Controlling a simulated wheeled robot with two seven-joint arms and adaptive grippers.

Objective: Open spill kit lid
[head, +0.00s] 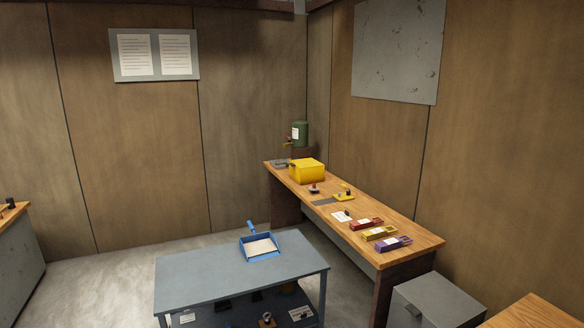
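A yellow box (307,171) stands near the far end of the long wooden bench in the head view. It looks like the spill kit, though no label can be read, and its top looks closed. A grey metal box (428,299) with a flat closed top and a small tab on its front stands on the floor at the lower right, by the near end of the bench. Neither of my grippers is in view.
A grey table (205,276) with a blue dustpan (261,247) stands in front. Floor (110,277) is clear at left.

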